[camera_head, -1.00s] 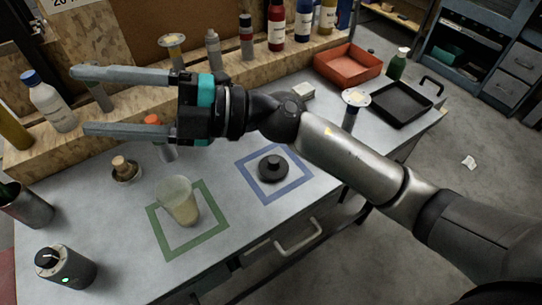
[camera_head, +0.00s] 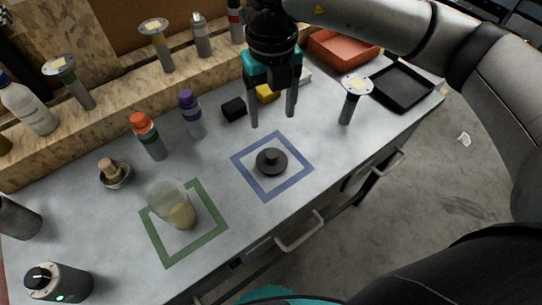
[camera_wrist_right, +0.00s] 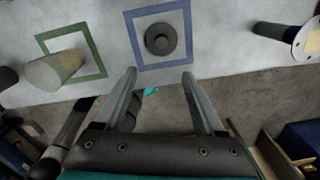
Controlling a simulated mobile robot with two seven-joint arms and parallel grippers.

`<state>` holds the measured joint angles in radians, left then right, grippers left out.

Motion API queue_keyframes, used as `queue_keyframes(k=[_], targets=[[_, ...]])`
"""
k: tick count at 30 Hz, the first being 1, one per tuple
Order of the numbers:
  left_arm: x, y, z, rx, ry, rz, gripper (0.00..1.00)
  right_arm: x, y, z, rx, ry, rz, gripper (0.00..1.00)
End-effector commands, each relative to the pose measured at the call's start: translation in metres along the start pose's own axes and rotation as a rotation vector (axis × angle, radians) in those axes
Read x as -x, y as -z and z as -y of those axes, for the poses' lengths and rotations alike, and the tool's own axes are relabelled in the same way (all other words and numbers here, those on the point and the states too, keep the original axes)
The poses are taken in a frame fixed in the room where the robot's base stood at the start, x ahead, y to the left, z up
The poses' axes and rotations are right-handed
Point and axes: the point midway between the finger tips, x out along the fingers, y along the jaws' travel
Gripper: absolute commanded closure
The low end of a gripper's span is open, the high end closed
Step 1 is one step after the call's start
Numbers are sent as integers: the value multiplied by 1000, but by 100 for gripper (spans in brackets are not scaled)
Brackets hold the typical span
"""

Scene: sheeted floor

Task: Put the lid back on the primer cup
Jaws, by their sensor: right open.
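The lid (camera_head: 271,162) is a black disc with a round knob and lies inside the blue square outline (camera_head: 240,170). It also shows in the right wrist view (camera_wrist_right: 160,40). The primer cup (camera_head: 173,203) is a translucent cup with pale contents, standing open within the green square outline (camera_head: 167,256). It also shows in the right wrist view (camera_wrist_right: 52,71). My right gripper (camera_head: 272,118) points down, open and empty, above the bench just behind the lid. Its fingers (camera_wrist_right: 160,75) are apart from the lid. My left gripper is out of view.
Orange-capped (camera_head: 147,137) and purple-capped (camera_head: 192,115) bottles stand behind the cup. Black (camera_head: 234,109) and yellow (camera_head: 267,93) blocks lie behind the gripper. A flat-topped post (camera_head: 350,102) stands right of it, by a black tray (camera_head: 402,88). Bare bench surrounds the lid.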

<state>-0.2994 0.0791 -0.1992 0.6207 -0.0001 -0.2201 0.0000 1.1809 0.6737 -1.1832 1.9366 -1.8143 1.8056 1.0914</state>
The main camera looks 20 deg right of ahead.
Motion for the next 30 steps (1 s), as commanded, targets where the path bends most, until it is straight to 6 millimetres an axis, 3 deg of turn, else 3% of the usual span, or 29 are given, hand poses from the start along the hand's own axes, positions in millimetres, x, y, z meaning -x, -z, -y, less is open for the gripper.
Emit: queue_keyframes(k=[8,21,30], targets=[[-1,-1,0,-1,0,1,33,-9,0,-1,1,-4,-3,29],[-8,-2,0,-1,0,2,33,-92,0,-1,1,-6,-4,29],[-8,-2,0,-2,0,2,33,-101,0,-2,4,-6,-1,29]])
